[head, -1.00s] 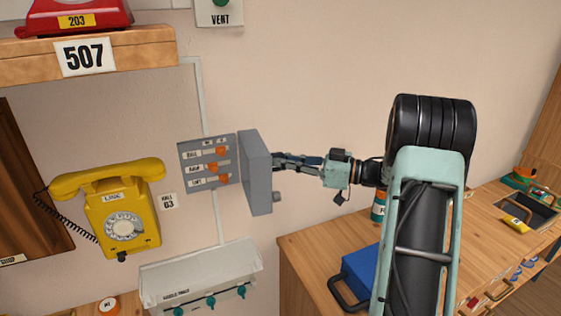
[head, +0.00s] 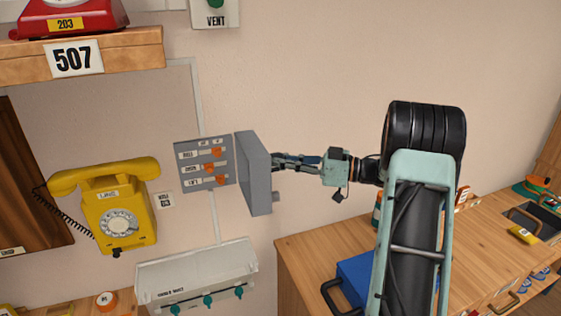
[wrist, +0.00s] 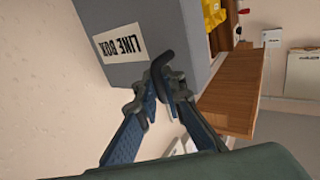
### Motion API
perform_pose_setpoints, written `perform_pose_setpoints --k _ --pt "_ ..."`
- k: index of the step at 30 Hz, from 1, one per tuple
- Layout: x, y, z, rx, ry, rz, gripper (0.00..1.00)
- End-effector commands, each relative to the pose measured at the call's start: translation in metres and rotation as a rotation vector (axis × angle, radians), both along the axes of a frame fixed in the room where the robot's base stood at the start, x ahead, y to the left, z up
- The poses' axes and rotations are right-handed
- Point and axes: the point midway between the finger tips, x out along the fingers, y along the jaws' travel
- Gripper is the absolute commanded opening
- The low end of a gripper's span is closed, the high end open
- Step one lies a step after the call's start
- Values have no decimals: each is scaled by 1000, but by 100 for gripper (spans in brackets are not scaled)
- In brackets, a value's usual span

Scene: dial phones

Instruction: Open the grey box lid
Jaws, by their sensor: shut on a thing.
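The grey box is on the wall, with its panel (head: 204,164) of orange switches exposed. Its grey lid (head: 254,173) stands swung out to the right of the panel, hinged side at the left. In the wrist view the lid (wrist: 175,25) shows its "LINE BOX" label (wrist: 118,43) and a dark bent handle (wrist: 162,62). My gripper (head: 275,160) is at the lid's outer face. In the wrist view my gripper (wrist: 165,85) has its fingers closed on the handle.
A yellow dial phone (head: 117,210) hangs left of the box. A white unit with teal knobs (head: 200,265) is below. A wooden cabinet (head: 305,250) with a blue case (head: 355,275) stands at lower right. The wall right of the lid is bare.

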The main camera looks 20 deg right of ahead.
Motion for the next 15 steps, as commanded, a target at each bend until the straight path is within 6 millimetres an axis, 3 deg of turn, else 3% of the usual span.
perform_pose_setpoints --k 8,9,10,15 --pt "-1 -2 -3 -1 8 -4 0" --pt "-1 -2 -3 -1 8 -4 12" --pt "-1 -2 -2 -1 8 -3 15" --pt "0 -1 -1 -1 4 -2 15"
